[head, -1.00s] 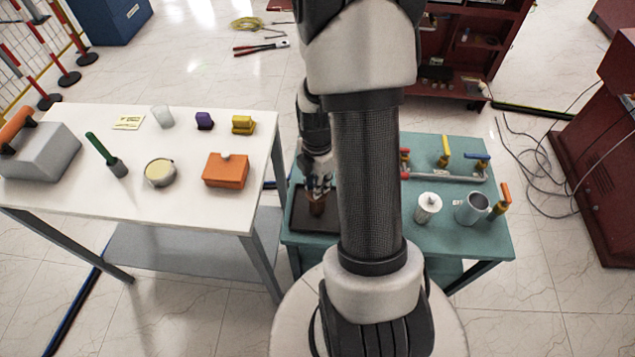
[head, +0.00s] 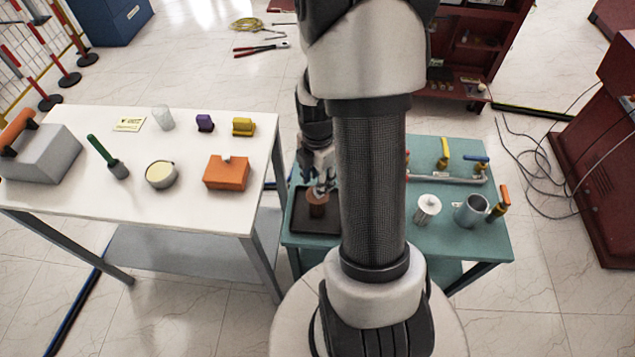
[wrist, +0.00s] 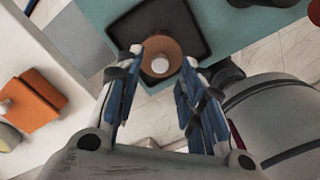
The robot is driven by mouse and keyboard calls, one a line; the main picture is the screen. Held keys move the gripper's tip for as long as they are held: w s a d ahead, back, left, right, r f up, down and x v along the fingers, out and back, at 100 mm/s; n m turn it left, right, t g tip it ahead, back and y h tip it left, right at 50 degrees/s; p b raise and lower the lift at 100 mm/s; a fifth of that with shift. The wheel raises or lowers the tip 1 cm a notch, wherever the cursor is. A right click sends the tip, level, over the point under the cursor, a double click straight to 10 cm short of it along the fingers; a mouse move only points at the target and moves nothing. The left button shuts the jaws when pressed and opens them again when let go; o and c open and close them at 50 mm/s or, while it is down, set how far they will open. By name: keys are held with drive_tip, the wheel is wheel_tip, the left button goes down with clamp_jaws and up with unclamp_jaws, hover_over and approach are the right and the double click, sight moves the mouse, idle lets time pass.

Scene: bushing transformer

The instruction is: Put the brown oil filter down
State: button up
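The brown oil filter (head: 317,206) stands upright on the dark tray (head: 303,222) at the left end of the green table. In the wrist view the filter (wrist: 161,44) shows from above as a brown round body with a pale knob, with the dark tray (wrist: 200,30) around it. My gripper (head: 324,184) is just above and close to the filter. In the wrist view the fingers of my gripper (wrist: 163,57) are spread to both sides of the filter's outline, with small gaps, and look open. Any light contact is too small to tell.
On the green table, right of my arm, stand a white canister (head: 427,208), a grey mug (head: 471,211) and a pipe with coloured valves (head: 450,178). The white table (head: 200,215) at left holds an orange box (head: 227,173) and several other items.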

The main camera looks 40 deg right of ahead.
wheel_tip(320, 180, up, 9)
drive_tip(key=p, duration=0.2)
drive_tip(key=s+a+r+m+t, duration=0.1)
drive_tip(key=a+r+m+t, duration=0.1)
drive_tip(key=a+r+m, duration=0.7)
drive_tip(key=s+a+r+m+t, duration=0.2)
drive_tip(key=s+a+r+m, duration=0.6)
drive_tip(key=a, duration=0.3)
drive_tip(key=shift+s+r+t, duration=0.2)
drive_tip(key=shift+r+t, duration=0.05)
drive_tip(key=shift+t, duration=0.05)
drive_tip(key=shift+a, duration=0.1)
